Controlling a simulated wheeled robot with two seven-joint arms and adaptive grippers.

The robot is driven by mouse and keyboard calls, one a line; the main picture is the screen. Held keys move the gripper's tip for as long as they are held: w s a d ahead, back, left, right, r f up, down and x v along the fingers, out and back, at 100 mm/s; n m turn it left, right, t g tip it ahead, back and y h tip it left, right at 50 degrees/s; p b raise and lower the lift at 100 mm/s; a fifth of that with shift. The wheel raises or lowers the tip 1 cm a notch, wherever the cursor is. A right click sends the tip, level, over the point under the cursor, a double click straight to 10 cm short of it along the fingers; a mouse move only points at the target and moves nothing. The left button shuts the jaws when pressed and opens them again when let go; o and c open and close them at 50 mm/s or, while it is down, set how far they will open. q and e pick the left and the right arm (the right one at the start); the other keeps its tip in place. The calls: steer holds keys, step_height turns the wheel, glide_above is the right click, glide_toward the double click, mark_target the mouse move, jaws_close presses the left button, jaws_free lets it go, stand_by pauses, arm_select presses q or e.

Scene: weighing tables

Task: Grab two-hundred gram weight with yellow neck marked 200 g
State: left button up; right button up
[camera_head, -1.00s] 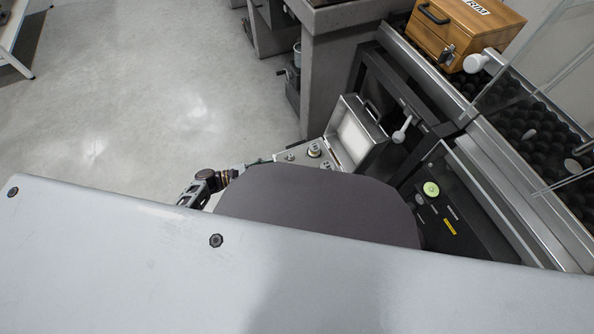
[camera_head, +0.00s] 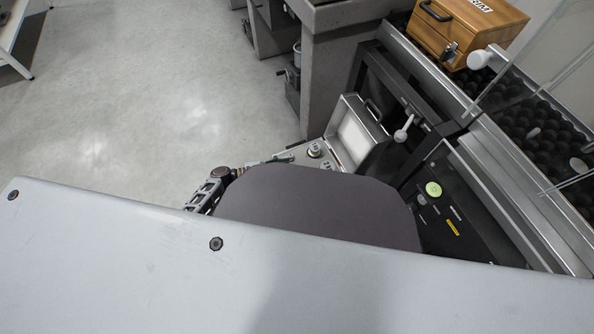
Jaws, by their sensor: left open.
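Several small silver weights stand on a pale grey surface (camera_head: 333,148) beyond the dark rounded panel. One weight (camera_head: 314,150) shows clearly and another (camera_head: 326,164) is partly hidden by the panel. I cannot make out a yellow neck or a 200 g mark on either. My left gripper (camera_head: 272,160) is open, with a thin greenish fingertip left of the clear weight and apart from it in the picture. Most of the gripper is hidden behind the panel. My right gripper is not in view.
A white-knobbed lever (camera_head: 403,134) and a black panel with a green button (camera_head: 433,189) are farther right. A wooden case (camera_head: 463,30) sits at the top right.

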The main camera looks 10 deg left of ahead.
mark_target(297, 168)
arm_select(q)
steer(key=shift+b+x, duration=0.8)
steer(key=shift+x, duration=1.15)
steer(key=shift+d+f, duration=0.15)
steer(key=shift+d, duration=0.35)
steer(key=shift+f, duration=0.1)
jaws_close()
